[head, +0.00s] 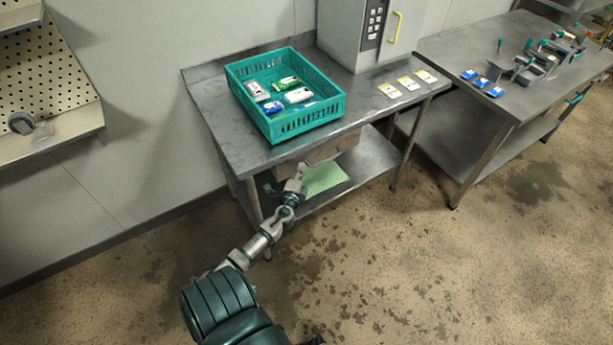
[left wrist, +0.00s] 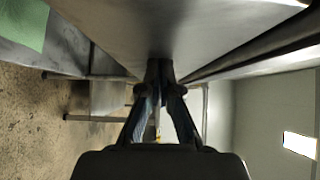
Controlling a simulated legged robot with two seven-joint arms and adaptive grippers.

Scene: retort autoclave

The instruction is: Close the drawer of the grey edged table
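The grey metal table (head: 215,115) stands at centre in the head view with a teal crate on top. Under its front edge a grey-brown panel (head: 335,147) shows, seemingly the drawer; how far it is out I cannot tell. My left gripper (head: 298,176) is just below and in front of it. In the left wrist view, the left gripper's fingertips (left wrist: 160,66) come together at the edge of a smooth grey metal panel (left wrist: 140,25). No handle shows between them, and whether they touch the panel is unclear. My right gripper is out of view.
The teal crate (head: 336,101) holds several small packs. White cards (head: 408,84) lie beside it, before a grey cabinet (head: 345,30). A green sheet (head: 325,178) lies on the lower shelf. A second table (head: 490,50) stands right. The floor in front is free.

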